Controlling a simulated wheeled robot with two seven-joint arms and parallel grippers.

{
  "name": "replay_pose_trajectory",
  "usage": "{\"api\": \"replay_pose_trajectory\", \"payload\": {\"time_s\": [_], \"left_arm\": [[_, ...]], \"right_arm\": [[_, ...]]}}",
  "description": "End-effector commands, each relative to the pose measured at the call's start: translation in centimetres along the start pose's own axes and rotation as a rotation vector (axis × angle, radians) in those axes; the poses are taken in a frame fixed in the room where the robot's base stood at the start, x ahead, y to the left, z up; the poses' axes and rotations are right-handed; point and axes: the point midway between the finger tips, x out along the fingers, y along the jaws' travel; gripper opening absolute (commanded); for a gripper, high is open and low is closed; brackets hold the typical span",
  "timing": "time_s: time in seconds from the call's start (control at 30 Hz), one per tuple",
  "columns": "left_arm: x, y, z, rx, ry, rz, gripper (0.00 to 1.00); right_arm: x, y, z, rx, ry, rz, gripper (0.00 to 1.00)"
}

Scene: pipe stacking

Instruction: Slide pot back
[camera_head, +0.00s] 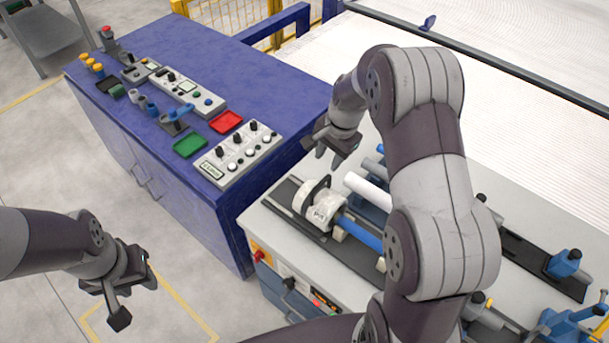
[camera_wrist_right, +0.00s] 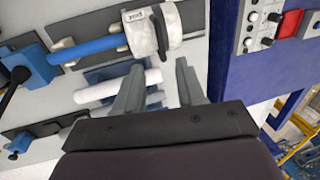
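The pot looks to be the off-white round fixture (camera_head: 317,206) with a dark handle ring, at the left end of a blue pipe (camera_head: 361,232) on the grey workbench. In the right wrist view the pot (camera_wrist_right: 156,30) is at the top, with the blue pipe (camera_wrist_right: 85,50) running left from it. My right gripper (camera_head: 331,160) is above and beyond the pot, apart from it. Its two fingers (camera_wrist_right: 158,90) are spread with nothing clearly held between them. My left gripper (camera_head: 124,300) hangs over the floor at the lower left, away from the bench; its finger gap is unclear.
A white pipe (camera_head: 368,190) lies beside the pot on the bench. A blue cabinet (camera_head: 235,95) with control boxes, a green tray (camera_head: 190,145) and a red tray (camera_head: 226,121) stands to the left. Black rails with blue clamps (camera_head: 565,263) occupy the bench's right side.

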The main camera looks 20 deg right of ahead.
Motion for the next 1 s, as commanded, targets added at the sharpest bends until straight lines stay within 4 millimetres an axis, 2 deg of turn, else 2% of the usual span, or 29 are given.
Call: {"api": "replay_pose_trajectory", "payload": {"time_s": [0.13,0.4,0.5,0.67,0.9,0.97,1.0], "left_arm": [[-1.2,0.0,-0.2,0.0,0.001,0.0,0.39],[-3.1,0.0,-0.4,0.0,0.001,0.0,0.39],[-3.4,0.0,-0.4,0.0,0.001,0.0,0.39],[-3.5,0.0,-0.4,0.0,0.001,0.0,0.39],[-3.4,0.0,-0.4,0.0,0.001,0.0,0.39],[-3.4,0.0,-0.4,0.0,0.001,0.0,0.39],[-3.4,0.0,-0.4,0.0,0.001,0.0,0.39]], "right_arm": [[2.4,0.0,0.1,0.002,-0.003,0.004,0.39],[9.2,0.0,0.1,0.0,0.0,0.002,0.39],[10.8,-0.1,0.0,-0.002,0.001,0.001,0.39],[12.0,-0.1,0.0,-0.002,0.002,-0.001,0.39],[12.2,-0.1,0.0,-0.002,0.003,-0.001,0.39],[12.2,-0.1,0.0,-0.003,0.003,-0.001,0.23],[12.1,-0.1,0.0,-0.003,0.003,-0.001,0.1]]}}
